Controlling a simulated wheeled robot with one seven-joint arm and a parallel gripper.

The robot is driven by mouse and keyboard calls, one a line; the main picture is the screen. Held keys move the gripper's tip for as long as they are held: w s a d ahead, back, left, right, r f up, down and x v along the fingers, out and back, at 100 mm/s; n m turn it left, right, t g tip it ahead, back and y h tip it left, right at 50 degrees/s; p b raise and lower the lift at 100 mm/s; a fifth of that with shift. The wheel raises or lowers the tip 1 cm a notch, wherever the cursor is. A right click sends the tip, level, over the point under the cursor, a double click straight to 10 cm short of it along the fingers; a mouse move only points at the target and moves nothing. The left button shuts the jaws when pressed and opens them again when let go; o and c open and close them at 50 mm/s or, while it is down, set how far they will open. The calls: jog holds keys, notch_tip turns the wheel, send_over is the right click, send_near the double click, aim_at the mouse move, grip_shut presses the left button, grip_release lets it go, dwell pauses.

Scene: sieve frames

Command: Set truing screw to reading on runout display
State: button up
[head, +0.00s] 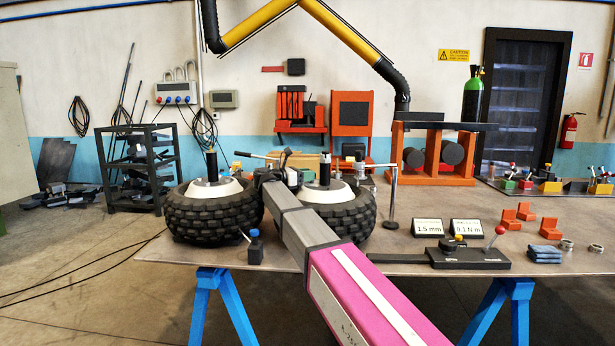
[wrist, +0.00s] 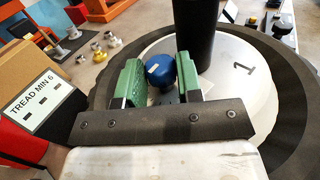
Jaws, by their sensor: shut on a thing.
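My gripper (wrist: 160,80) has its two green pads on either side of a blue knob (wrist: 158,66), which looks like the truing screw's head, and is shut on it. The knob has a small pale mark on top. It stands beside a black post (wrist: 193,35) on a white wheel disc marked 1 (wrist: 243,69). In the head view my gripper (head: 273,172) is dark and small among the two wheels, and the knob is hidden there. One display (head: 428,227) reads 1.5 mm and another (head: 466,227) reads 0.1 N m; their headers are too small to read surely.
Two knobbly tyres, left (head: 213,222) and right (head: 345,217), lie on the table (head: 390,262). A thin metal stand (head: 391,200) rises right of them. A black lever unit (head: 468,256) sits at the front right. A cardboard box (wrist: 25,68) and a TREAD MIN 6 sign (wrist: 33,100) stand left.

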jog(key=shift+w+m+g+h, duration=0.15)
jog(key=shift+m+g+h, duration=0.35)
jog(key=shift+m+g, duration=0.5)
jog(key=o, duration=0.9)
jog(key=shift+o, duration=0.2)
jog(key=shift+a, duration=0.15)
jog(key=v, duration=1)
jog(key=shift+a, duration=0.3)
